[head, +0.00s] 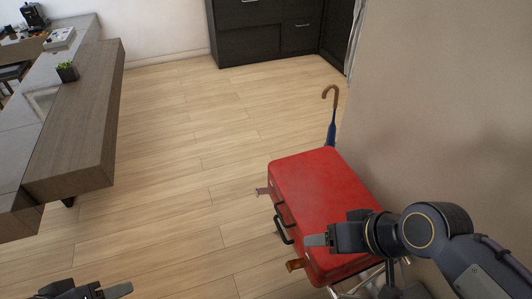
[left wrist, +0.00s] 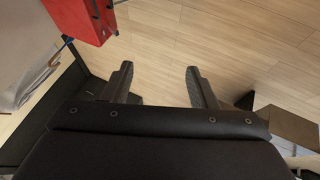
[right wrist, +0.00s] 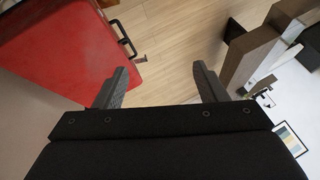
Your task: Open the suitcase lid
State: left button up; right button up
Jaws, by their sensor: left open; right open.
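A red suitcase (head: 318,196) lies flat with its lid shut, on a rack against the wall at the right. Black handles (head: 284,222) and metal latches are on its left side. It also shows in the left wrist view (left wrist: 78,17) and the right wrist view (right wrist: 52,48). My right gripper (head: 318,240) is open and empty, over the suitcase's near left edge. In the right wrist view its fingers (right wrist: 165,88) are beside that edge. My left gripper (head: 118,290) is open and empty, low at the left, well away from the suitcase; its fingers show in the left wrist view (left wrist: 158,82).
A blue umbrella (head: 331,128) with a curved brown handle stands behind the suitcase by the wall (head: 450,90). A wooden vanity counter (head: 75,130) with a small plant (head: 67,72) is at the left. A dark cabinet (head: 265,30) stands at the back. The wooden floor (head: 175,170) between is clear.

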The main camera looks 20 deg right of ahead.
aim_at(316, 188)
jog(key=i+j+z, duration=0.15)
jog(key=z, duration=1.45)
jog(key=j+z, duration=0.75)
jog(key=j, duration=0.2)
jog(key=j+z, duration=0.35)
jog(key=k+j, duration=0.1)
jog(key=j, duration=0.25)
jog(key=j+z, duration=0.1)
jog(key=j, duration=0.25)
jog(key=k+j, duration=0.15)
jog(key=j, duration=0.15)
jog(key=k+j, duration=0.1)
jog(key=j, duration=0.25)
jog(key=z, duration=0.05)
